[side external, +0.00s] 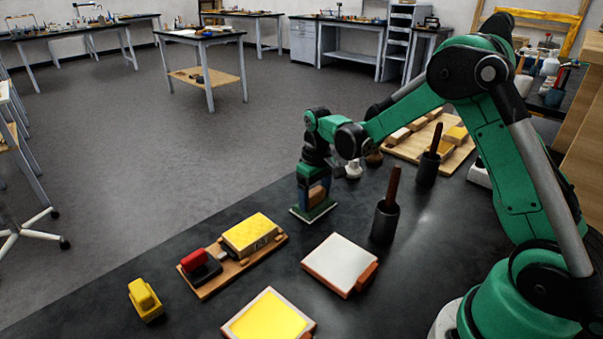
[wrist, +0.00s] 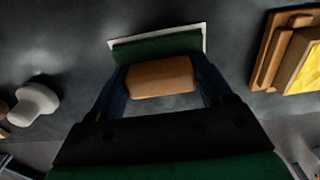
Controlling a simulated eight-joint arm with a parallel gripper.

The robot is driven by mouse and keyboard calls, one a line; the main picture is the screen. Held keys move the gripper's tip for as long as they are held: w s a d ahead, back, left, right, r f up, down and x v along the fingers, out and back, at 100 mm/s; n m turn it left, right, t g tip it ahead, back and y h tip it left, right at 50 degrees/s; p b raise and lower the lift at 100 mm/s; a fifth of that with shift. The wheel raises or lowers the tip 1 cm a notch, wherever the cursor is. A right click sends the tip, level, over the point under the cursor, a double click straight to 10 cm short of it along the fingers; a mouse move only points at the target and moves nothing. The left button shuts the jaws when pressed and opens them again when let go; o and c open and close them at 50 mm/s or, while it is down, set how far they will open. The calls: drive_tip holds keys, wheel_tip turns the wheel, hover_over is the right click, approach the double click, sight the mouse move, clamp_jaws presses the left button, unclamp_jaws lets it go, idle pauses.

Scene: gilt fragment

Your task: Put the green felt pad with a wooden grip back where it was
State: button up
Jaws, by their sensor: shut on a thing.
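The green felt pad (side external: 322,212) has a pale lower edge and a wooden grip (side external: 317,195) on top. My gripper (side external: 314,196) points down with its fingers on either side of the grip and is shut on it. The pad is level, at or just above the dark tabletop near its far edge; I cannot tell whether it touches. In the wrist view the wooden grip (wrist: 160,77) sits between the two fingers, with the green pad (wrist: 158,47) beyond it. No marked spot for the pad shows.
A wooden stand (side external: 207,286) holds a yellow block (side external: 250,235) and a red-handled item (side external: 197,262). A framed white panel (side external: 342,262), a framed yellow panel (side external: 270,318) and a small yellow block (side external: 145,300) lie nearer. A dark cup (side external: 384,222) stands right of the pad. A white knob-shaped item (side external: 353,169) stands behind.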

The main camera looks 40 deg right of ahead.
sight(315, 192)
drive_tip(key=shift+f, duration=0.1)
drive_tip(key=o, duration=1)
drive_tip(key=shift+o, duration=0.2)
wheel_tip(315, 192, up, 12)
drive_tip(key=s+a+t, duration=0.7)
drive_tip(key=s+a, duration=0.1)
drive_tip(key=s, duration=0.3)
drive_tip(key=shift+s+r, duration=0.2)
drive_tip(key=shift+s, duration=0.2)
